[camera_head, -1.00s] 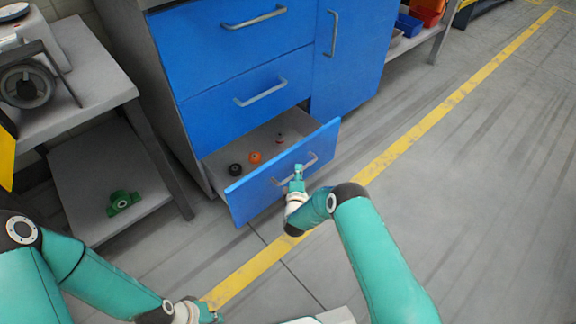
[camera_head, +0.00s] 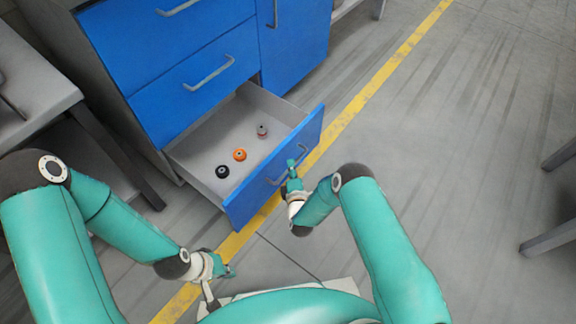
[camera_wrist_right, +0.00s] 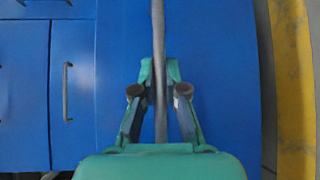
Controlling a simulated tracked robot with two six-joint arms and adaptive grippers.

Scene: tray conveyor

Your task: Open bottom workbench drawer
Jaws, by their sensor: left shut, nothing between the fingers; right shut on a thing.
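The bottom drawer (camera_head: 250,187) of the blue workbench stands pulled out, its grey inside showing. Its bar handle (camera_head: 276,179) is on the blue front. My right gripper (camera_head: 292,165) is at this handle; in the right wrist view my right gripper (camera_wrist_right: 160,95) is shut on the handle bar (camera_wrist_right: 159,45), which runs between its fingers. In the drawer lie a black round part (camera_head: 222,171), an orange one (camera_head: 239,154) and a grey-red one (camera_head: 262,131). My left gripper (camera_head: 230,271) is shut and empty, low over the floor left of the drawer front.
The drawer above (camera_head: 190,100) and the cabinet door (camera_head: 296,45) are closed. A grey table (camera_head: 40,85) stands at the left. A yellow line (camera_head: 375,95) crosses the floor. Grey legs (camera_head: 550,238) show at the right edge. The floor right of the drawer is clear.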

